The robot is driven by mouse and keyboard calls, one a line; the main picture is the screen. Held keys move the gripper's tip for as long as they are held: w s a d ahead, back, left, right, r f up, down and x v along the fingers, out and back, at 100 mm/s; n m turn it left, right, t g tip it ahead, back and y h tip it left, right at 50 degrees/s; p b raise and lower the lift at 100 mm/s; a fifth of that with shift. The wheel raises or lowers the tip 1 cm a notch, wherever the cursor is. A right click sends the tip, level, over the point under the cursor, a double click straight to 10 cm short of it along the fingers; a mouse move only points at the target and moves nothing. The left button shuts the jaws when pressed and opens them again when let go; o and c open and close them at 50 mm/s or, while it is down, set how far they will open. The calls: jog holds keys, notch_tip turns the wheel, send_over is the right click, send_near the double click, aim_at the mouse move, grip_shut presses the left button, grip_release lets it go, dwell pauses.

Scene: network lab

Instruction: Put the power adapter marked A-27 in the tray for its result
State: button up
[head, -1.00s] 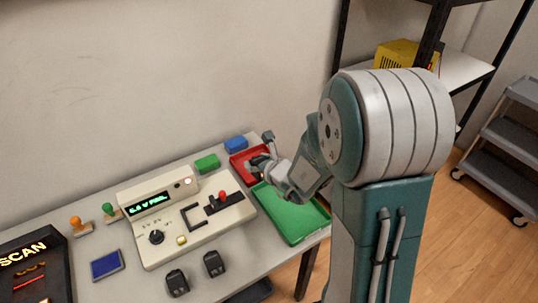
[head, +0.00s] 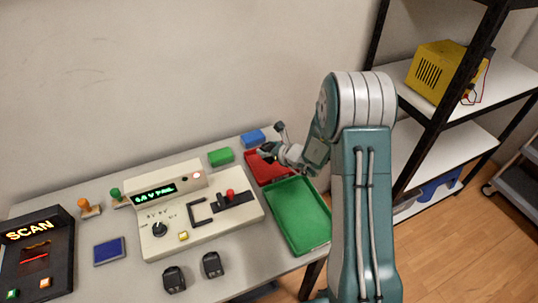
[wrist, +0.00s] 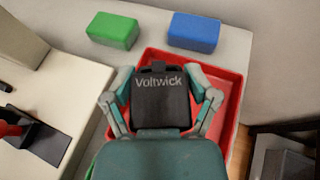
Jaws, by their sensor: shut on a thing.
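My gripper (wrist: 160,78) is shut on a black power adapter (wrist: 161,104) lettered "Voltwick"; no A-27 mark shows. In the wrist view the adapter is over the red tray (wrist: 232,95); I cannot tell its height above the floor of the tray. In the head view my gripper (head: 272,151) is at the red tray (head: 272,176), and the adapter is small and dark there. The green tray (head: 299,215) is in front of the red one and looks empty. The tester (head: 160,228) shows green text that seems to end in "FAIL", with a lit reddish lamp.
Two more black adapters (head: 174,279) (head: 213,265) lie in front of the tester. A green block (head: 221,157) and a blue block (head: 253,138) lie behind the trays. Two stamps, a blue pad (head: 109,251) and a scanner (head: 38,252) are at left. A shelf (head: 450,105) stands at right.

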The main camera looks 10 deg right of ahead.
aim_at(268, 148)
jog(key=w+f, duration=0.1)
jog(key=w+d+f, duration=0.1)
jog(key=f, duration=0.1)
notch_tip(268, 148, down, 3)
jog(key=shift+d+f, duration=0.1)
jog(key=shift+d, duration=0.05)
jog(key=o, duration=1.2)
